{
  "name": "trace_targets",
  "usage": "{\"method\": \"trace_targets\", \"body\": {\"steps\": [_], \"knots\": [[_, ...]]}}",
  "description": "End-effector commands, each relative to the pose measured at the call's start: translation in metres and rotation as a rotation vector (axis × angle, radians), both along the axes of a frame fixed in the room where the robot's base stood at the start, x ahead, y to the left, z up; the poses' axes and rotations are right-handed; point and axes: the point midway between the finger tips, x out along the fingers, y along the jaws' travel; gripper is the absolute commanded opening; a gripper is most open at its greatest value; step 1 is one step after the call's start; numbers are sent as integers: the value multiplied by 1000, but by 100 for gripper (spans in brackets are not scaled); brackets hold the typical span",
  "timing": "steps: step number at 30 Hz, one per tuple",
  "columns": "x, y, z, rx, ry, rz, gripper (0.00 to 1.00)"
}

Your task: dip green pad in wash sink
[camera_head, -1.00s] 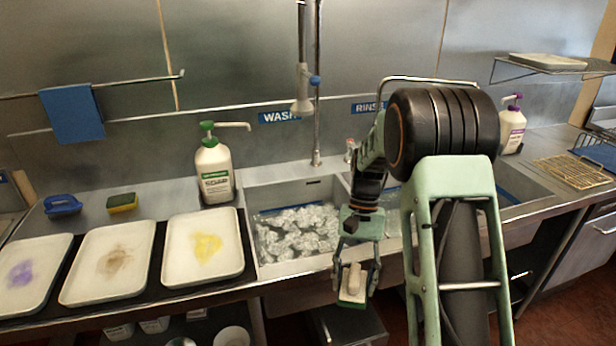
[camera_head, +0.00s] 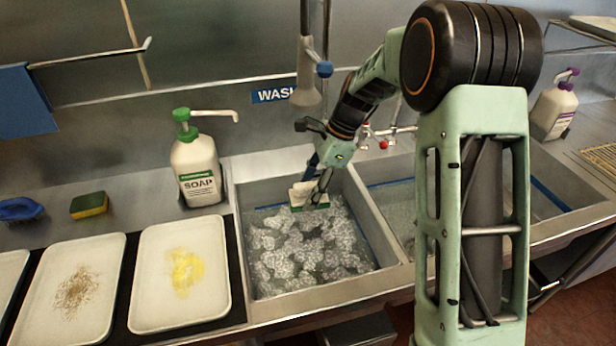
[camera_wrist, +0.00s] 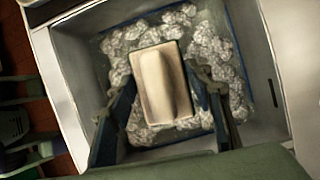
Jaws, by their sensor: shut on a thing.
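My gripper (camera_head: 318,186) is shut on the green pad (camera_head: 311,206), which has a cream handle block on top and a thin green layer below. The pad is over the back part of the wash sink (camera_head: 238,240), just above or at the foamy water; I cannot tell whether it touches. In the wrist view the cream top of the pad (camera_wrist: 162,82) sits between my two fingers (camera_wrist: 168,110), with foam around it. The pad's green underside is hidden there. The wash sink (camera_wrist: 75,75) walls show around it.
A soap bottle (camera_head: 195,165) stands left of the sink. A yellow-green sponge (camera_head: 89,205) and blue brush (camera_head: 20,209) lie further left. Stained trays, one with yellow (camera_head: 150,310), line the counter front. A faucet (camera_head: 307,90) hangs behind the sink. The rinse sink is to the right.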

Motion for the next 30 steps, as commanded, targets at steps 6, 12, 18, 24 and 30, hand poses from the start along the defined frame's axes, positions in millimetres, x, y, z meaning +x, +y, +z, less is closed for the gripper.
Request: {"method": "trace_targets", "body": {"steps": [6,12,18,24,30], "knots": [[1,2,-12,1,1,-16,28],[0,2,-37,1,1,-14,28],[0,2,-61,0,1,-14,28],[0,2,-83,0,2,-13,28],[0,2,-106,0,1,-13,28]]}}
